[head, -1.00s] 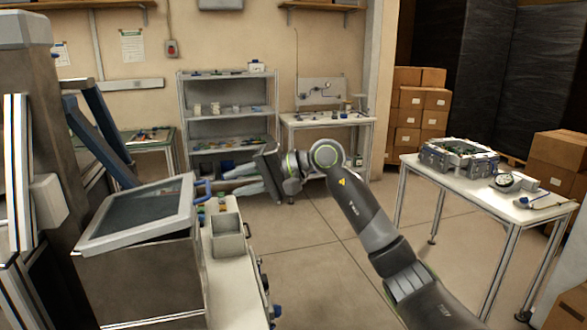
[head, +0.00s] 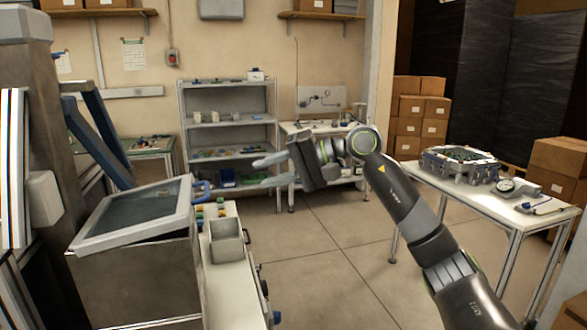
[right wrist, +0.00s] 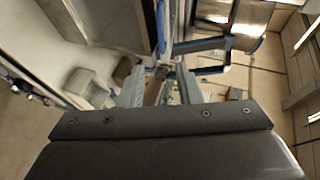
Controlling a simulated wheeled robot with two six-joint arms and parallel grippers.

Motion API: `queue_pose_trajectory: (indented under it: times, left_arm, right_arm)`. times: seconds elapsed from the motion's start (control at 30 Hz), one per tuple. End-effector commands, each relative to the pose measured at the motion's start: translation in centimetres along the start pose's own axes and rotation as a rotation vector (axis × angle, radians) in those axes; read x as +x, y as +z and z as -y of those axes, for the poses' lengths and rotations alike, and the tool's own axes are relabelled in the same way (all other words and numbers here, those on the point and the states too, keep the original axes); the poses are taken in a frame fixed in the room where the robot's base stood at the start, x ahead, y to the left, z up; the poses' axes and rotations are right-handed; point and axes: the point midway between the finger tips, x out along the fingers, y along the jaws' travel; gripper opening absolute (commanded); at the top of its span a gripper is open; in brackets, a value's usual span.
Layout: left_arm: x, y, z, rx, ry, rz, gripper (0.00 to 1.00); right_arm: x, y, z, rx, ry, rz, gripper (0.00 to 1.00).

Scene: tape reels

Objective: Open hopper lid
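The hopper (head: 140,285) is a grey metal box at the lower left of the head view. Its lid (head: 125,235), a pale frame around a dark panel, lies down over the top, sloping. A blue handle (head: 201,190) sticks out at the lid's far right corner. My right gripper (head: 258,171) is to the right of the handle, apart from it, with its fingers pointing left. In the right wrist view its two fingers (right wrist: 160,88) are spread with nothing clearly between them. My left gripper is out of view.
A grey open bin (head: 228,242) and small coloured parts stand on the white bench (head: 235,285) right of the hopper. Blue struts (head: 98,135) rise behind the lid. A white table (head: 480,190) with a reel device stands at the right. Floor between is clear.

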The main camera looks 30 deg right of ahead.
Motion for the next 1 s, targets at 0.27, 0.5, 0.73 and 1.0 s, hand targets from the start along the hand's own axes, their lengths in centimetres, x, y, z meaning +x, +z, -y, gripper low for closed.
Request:
queue_pose_trajectory:
  times: [0.27, 0.5, 0.73, 1.0]
  left_arm:
    - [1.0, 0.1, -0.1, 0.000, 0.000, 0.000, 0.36]
    - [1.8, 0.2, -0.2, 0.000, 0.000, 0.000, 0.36]
    - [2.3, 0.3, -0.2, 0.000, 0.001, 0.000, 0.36]
    - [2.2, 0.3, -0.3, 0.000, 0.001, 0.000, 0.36]
  right_arm:
    - [-2.0, 0.0, -0.1, -0.001, 0.001, -0.003, 0.31]
    - [-3.6, 0.0, 0.0, -0.001, 0.001, -0.002, 0.31]
    - [-4.8, 0.0, 0.1, 0.000, 0.001, -0.001, 0.31]
    - [-4.9, 0.0, 0.2, 0.000, 0.000, 0.000, 0.31]
